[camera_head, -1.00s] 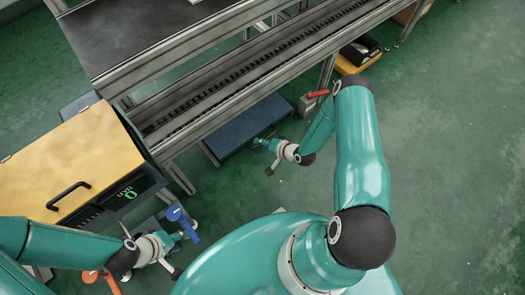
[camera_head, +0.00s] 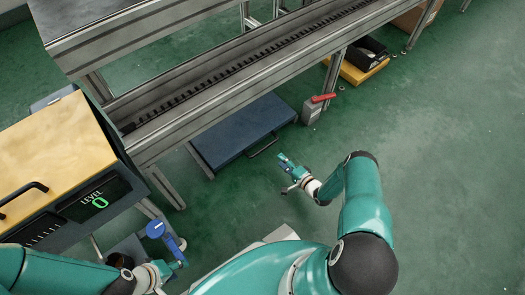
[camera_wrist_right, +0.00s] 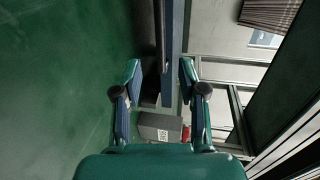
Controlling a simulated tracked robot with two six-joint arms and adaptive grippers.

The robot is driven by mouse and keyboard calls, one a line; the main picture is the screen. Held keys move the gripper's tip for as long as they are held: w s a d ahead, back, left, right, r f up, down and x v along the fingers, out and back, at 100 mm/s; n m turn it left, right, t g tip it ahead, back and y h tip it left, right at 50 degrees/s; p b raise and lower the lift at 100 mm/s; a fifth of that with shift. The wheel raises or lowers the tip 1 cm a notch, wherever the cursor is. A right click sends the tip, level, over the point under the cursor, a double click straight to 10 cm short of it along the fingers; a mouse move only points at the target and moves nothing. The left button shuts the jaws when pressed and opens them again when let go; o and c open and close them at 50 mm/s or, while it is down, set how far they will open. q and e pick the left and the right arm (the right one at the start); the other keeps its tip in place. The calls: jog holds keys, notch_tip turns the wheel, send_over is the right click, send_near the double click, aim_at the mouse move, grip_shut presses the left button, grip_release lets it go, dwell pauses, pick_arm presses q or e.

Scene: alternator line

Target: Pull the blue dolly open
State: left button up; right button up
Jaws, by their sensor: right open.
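The blue dolly (camera_head: 240,132) lies low on the floor under the conveyor frame. Its thin dark handle (camera_head: 265,148) sticks out along its front edge. My right gripper (camera_head: 283,160) is open and empty, just in front of the handle and apart from it in the head view. In the right wrist view its two fingers (camera_wrist_right: 160,68) are spread, with the dolly's blue edge (camera_wrist_right: 178,25) and a dark bar running lengthwise between them.
The conveyor frame (camera_head: 215,100) stands over the dolly, with legs on both sides. A grey box with a red lever (camera_head: 312,112) stands right of the dolly. Green floor at right is clear.

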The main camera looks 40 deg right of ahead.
jog(key=b+x, duration=0.3)
jog(key=x, duration=0.7)
jog(key=shift+a+f, duration=0.1)
jog(key=shift+f, duration=0.05)
jog(key=shift+w+b, duration=0.4)
jog(key=shift+w, duration=0.3)
jog(key=shift+c, duration=0.3)
grip_shut()
